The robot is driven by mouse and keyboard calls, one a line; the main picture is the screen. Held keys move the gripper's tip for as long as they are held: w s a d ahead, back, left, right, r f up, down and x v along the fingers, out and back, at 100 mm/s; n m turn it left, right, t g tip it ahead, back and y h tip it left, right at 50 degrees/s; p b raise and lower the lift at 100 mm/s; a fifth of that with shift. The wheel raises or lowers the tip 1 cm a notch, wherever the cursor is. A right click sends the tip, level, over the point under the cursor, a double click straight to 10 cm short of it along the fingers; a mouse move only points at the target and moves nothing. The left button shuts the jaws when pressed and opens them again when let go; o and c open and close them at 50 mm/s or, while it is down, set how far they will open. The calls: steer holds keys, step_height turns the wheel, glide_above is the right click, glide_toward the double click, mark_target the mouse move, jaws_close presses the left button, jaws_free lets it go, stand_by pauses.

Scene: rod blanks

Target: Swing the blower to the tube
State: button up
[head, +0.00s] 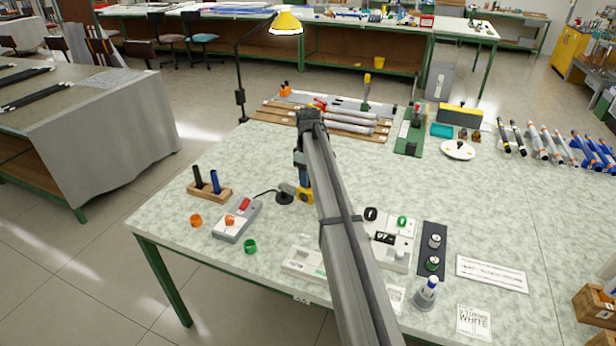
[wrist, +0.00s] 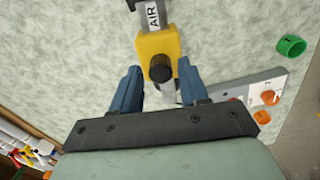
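The blower (wrist: 157,48) has a yellow block and a grey bar marked AIR, with a dark round knob on the side facing the wrist camera. A black and a blue tube (head: 215,182) stand upright in a wooden holder (head: 210,194) to the left. I cannot tell which tube is meant.
A grey box with a red switch (head: 237,222), orange rings (head: 196,220) and a green ring (head: 250,246) lie front left. A black round base (head: 284,197) with a cable is beside the blower. A lamp (head: 286,24) and boards with grey rods (head: 345,124) stand behind.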

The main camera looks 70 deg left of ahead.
steer(key=shift+o, duration=0.6)
step_height(320, 180, up, 14)
steer(key=shift+w+f, duration=0.1)
steer(key=shift+f, duration=0.05)
stand_by(0.6)
